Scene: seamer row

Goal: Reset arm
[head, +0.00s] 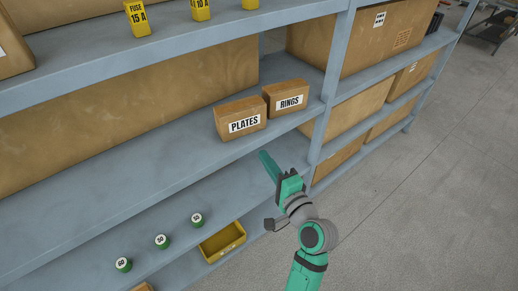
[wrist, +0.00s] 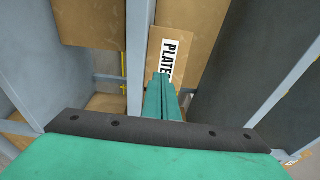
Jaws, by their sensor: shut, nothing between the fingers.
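My gripper (head: 266,160) is green and shut, with nothing between its fingers. In the head view it is in front of the shelving, just below and right of a cardboard box labelled PLATES (head: 241,118), and apart from it as far as I can tell. In the wrist view the closed fingers (wrist: 161,85) point toward the PLATES box (wrist: 175,45) and cover part of its label. My arm rises from the bottom of the head view, bent at the wrist.
A box labelled RINGS (head: 286,98) stands beside the PLATES box on the middle shelf (head: 150,150). A yellow bin (head: 222,242) and several green-sided round pieces (head: 161,241) are on the lower shelf. Yellow fuse boxes (head: 137,18) stand above. The floor (head: 420,200) at right is clear.

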